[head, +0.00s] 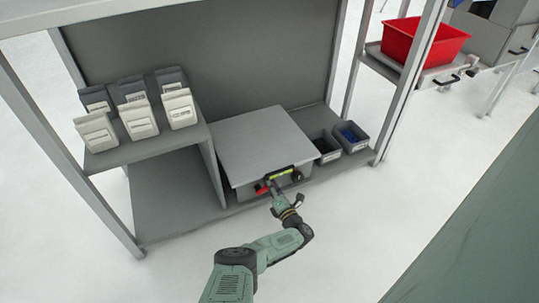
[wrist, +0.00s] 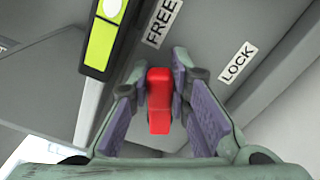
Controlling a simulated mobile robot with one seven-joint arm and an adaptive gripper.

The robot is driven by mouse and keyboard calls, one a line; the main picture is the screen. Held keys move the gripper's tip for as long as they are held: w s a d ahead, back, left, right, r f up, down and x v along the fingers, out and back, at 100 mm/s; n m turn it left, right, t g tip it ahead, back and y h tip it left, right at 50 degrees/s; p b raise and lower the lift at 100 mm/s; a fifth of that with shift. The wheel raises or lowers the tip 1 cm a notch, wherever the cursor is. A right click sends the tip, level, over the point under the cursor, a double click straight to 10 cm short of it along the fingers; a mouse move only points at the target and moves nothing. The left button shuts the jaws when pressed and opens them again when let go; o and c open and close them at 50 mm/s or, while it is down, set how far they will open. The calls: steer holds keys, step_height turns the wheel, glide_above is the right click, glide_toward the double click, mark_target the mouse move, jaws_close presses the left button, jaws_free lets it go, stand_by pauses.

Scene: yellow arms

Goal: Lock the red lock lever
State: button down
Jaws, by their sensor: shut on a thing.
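The red lock lever (wrist: 159,100) stands between the two fingers of my gripper (wrist: 160,95) in the wrist view, and my gripper is shut on it. Its base is partly hidden by the fingers. A FREE label (wrist: 160,22) lies above the lever, and a LOCK label (wrist: 238,62) lies to its upper right. In the head view, a bit of the red lever (head: 262,190) shows at the front of the grey lidded box (head: 262,140), beside my gripper (head: 273,187).
A yellow-green strip (head: 279,173) runs along the box's front edge, close to my gripper. Small bins (head: 327,150) stand right of the box. A shelf at left (head: 160,138) bears several white-fronted containers. A rack post (head: 410,80) rises at right, near a red bin (head: 425,42).

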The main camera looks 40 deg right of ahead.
steer(key=shift+a+f+m+b, duration=0.2)
steer(key=shift+f+m, duration=0.75)
steer(key=shift+m, duration=1.4)
steer(key=shift+a+f+m+b, duration=0.2)
steer(key=shift+f+m, duration=0.8)
steer(key=shift+m, duration=1.4)
steer(key=shift+a+f+m+b, duration=0.15)
steer(key=shift+f+m, duration=0.8)
steer(key=shift+m, duration=1.4)
steer(key=shift+w, duration=0.1)
steer(key=c, duration=1.8)
jaws_free()
steer(key=shift+o, duration=0.2)
